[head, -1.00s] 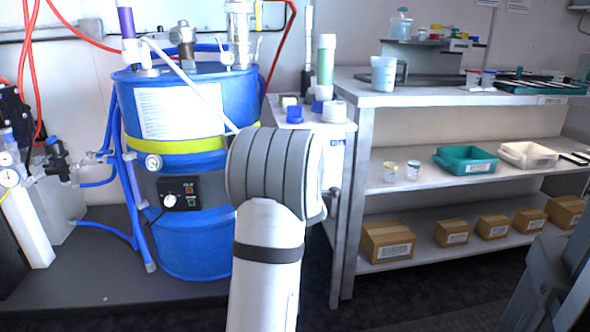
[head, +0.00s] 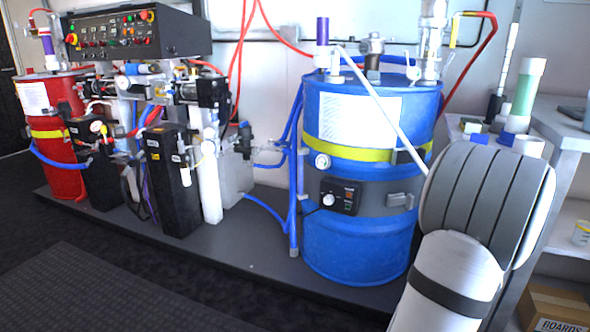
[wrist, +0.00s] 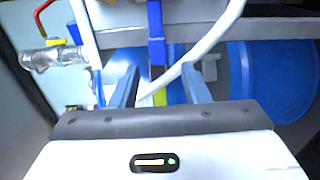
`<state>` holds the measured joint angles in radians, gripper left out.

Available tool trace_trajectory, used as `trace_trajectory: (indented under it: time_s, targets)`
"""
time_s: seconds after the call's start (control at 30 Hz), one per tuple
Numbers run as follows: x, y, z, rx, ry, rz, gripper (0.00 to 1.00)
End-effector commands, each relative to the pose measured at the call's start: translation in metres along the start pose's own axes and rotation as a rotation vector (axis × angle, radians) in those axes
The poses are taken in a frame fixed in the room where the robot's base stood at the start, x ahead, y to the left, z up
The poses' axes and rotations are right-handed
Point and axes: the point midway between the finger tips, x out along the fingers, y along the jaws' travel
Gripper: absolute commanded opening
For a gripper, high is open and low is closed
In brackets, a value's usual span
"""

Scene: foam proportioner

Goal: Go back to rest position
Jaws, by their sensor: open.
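My gripper (wrist: 160,88) shows in the wrist view with its two grey-blue fingers spread apart and nothing held between them. Behind the fingers are a white tube and a blue strap, with blue drum surface beyond; I cannot tell how far they are. In the head view my white and grey arm stands at the lower right, in front of the right edge of the blue drum (head: 345,240). The gripper itself is hidden in the head view.
The black control panel (head: 125,32), pumps and red drum (head: 62,180) stand on a grey platform (head: 235,258) at left. A shelf (head: 562,130) with a cardboard box (head: 555,308) is at right. Dark floor with a mat (head: 90,295) is clear at lower left.

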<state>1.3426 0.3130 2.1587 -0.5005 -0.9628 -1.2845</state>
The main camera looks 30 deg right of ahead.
Motion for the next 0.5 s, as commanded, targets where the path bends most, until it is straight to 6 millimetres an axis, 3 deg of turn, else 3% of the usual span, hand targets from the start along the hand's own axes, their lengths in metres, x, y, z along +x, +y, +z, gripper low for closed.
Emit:
trace_trajectory:
  time_s: [0.17, 0.27, 0.37, 0.5]
  targets:
    - [0.001, 0.010, -0.009, 0.015, 0.007, -0.012, 0.42]
    - [0.002, 0.033, -0.037, 0.065, 0.026, -0.057, 0.42]
    - [-0.002, 0.065, -0.083, 0.154, 0.051, -0.143, 0.42]
    - [-0.022, 0.107, -0.155, 0.297, 0.076, -0.296, 0.42]
